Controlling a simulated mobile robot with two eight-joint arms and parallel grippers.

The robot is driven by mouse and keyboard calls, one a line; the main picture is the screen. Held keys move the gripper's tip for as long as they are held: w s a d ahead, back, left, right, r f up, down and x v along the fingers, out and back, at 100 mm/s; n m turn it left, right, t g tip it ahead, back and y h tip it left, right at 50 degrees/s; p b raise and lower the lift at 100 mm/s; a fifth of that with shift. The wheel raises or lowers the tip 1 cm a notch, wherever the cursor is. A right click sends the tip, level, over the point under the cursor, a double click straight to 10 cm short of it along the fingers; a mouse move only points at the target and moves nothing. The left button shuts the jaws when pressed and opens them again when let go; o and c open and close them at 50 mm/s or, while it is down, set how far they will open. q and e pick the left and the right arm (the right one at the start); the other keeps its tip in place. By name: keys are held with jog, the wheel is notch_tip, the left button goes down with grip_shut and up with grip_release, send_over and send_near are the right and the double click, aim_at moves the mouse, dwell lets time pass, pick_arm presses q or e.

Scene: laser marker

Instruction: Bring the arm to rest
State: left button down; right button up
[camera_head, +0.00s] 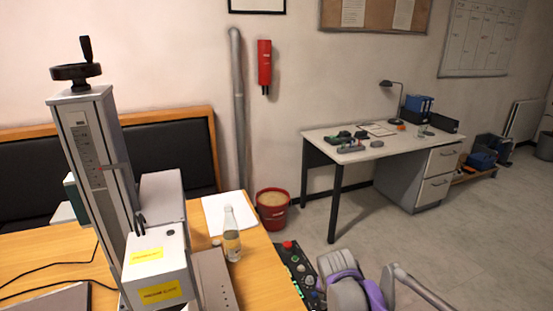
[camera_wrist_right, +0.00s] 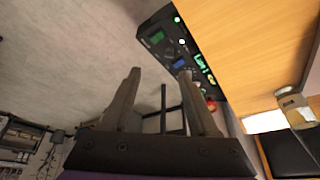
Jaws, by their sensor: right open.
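My right gripper (camera_wrist_right: 159,74) is open in the wrist view, with its two dark fingers apart and nothing between them. Beyond the fingertips is a black control panel (camera_wrist_right: 162,38) with lit buttons and a red knob, at the edge of the wooden table. In the head view part of my right arm (camera_head: 345,283), grey and purple, is at the bottom, just right of the control panel (camera_head: 297,262). The gripper itself cannot be made out there. The laser marker (camera_head: 95,140) stands on the table at the left, with a tall column and black handwheel. My left gripper is not in view.
On the wooden table (camera_head: 262,270) are a clear bottle (camera_head: 232,235) and white paper (camera_head: 212,208). The bottle also shows in the wrist view (camera_wrist_right: 295,108). A red bucket (camera_head: 272,215) stands beyond the table. A desk (camera_head: 370,152) is at the back.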

jog(key=s+d+r+n+p, duration=0.1)
jog(key=s+r+n+p, duration=0.1)
jog(key=s, duration=1)
jog(key=s+r+n+t+y+p, duration=0.1)
jog(key=s+r+p, duration=0.3)
jog(key=s, duration=0.9)
jog(key=shift+s+d+r+n+y+p, duration=0.3)
jog(key=shift+n+p, duration=0.3)
jog(key=shift+p, duration=0.35)
